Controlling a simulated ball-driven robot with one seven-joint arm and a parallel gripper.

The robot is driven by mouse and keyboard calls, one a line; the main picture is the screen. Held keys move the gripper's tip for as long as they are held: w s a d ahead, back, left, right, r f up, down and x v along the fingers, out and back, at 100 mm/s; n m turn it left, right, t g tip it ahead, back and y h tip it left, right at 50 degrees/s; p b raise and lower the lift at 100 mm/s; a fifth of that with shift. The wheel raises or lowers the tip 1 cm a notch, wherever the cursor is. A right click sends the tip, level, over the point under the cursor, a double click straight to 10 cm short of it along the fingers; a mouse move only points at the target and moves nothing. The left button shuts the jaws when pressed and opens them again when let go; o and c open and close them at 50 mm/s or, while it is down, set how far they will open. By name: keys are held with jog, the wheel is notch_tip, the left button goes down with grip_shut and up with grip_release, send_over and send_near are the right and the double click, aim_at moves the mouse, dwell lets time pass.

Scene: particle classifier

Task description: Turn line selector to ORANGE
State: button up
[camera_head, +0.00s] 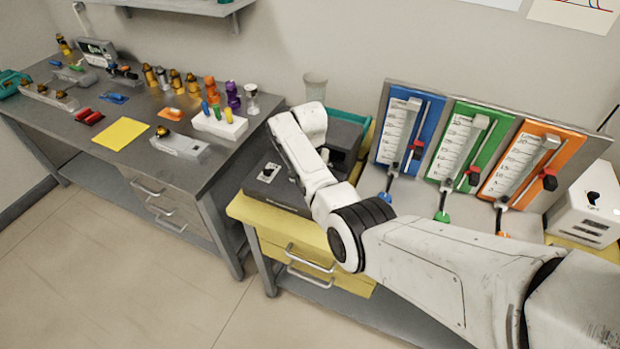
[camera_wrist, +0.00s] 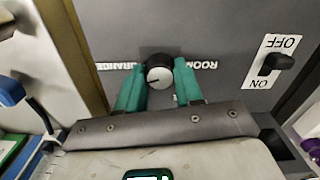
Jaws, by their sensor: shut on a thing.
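The line selector is a round black knob with a silver face (camera_wrist: 159,73), seen in the wrist view on a dark grey panel (camera_wrist: 190,25). The upside-down label ORANGE (camera_wrist: 121,66) is to its left and a label reading ROOM (camera_wrist: 201,64) is to its right. A dark mark shows on the knob's face, towards the left side of the picture. My gripper (camera_wrist: 158,82) has teal fingers, one on each side of the knob, shut on it. In the head view my arm hides the knob and the fingers.
An ON/OFF switch (camera_wrist: 277,63) sits right of the knob in the wrist view. In the head view, blue (camera_head: 408,130), green (camera_head: 468,145) and orange (camera_head: 530,165) gauge panels stand behind my arm. A cluttered grey table (camera_head: 75,150) is at left; the floor in front is clear.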

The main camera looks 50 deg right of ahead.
jog(key=shift+m, duration=1.7)
jog(key=o, duration=1)
jog(key=shift+o, duration=0.2)
jog(key=shift+r, duration=0.1)
notch_tip(320, 180, up, 11)
jog(key=b, duration=0.1)
jog(key=shift+f, duration=0.2)
jog(key=shift+f, duration=0.1)
